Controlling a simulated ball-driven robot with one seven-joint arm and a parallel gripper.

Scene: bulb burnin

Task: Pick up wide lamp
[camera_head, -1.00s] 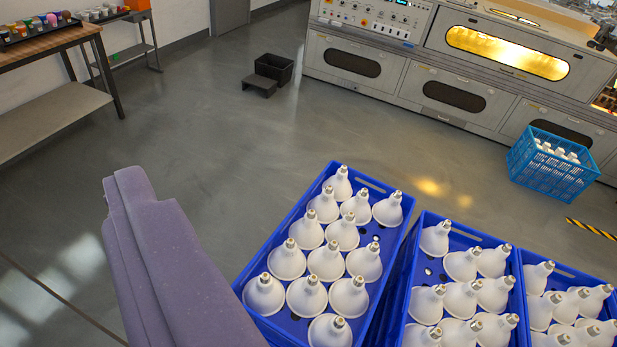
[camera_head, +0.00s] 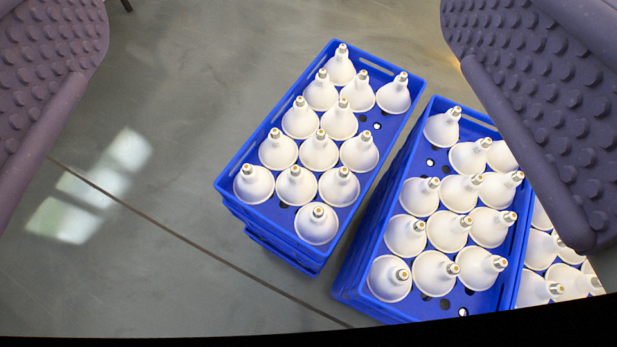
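Several wide white lamps, such as this one (camera_head: 319,150), stand base-up in a blue crate (camera_head: 226,177) in the middle of the view. Their metal screw bases point up. More white lamps (camera_head: 450,230) of like shape stand in a second blue crate (camera_head: 345,285) to the right. I cannot tell which single lamp is meant. My gripper (camera_head: 290,110) shows as two purple studded fingers, one at the upper left and one at the upper right. They are wide apart with nothing between them, and the crates lie beyond and below them.
A third group of lamps (camera_head: 540,250) is partly hidden behind my right finger. The left crate sits on another blue crate (camera_head: 285,250). The grey floor (camera_head: 180,270) is clear to the left. A dark line crosses it.

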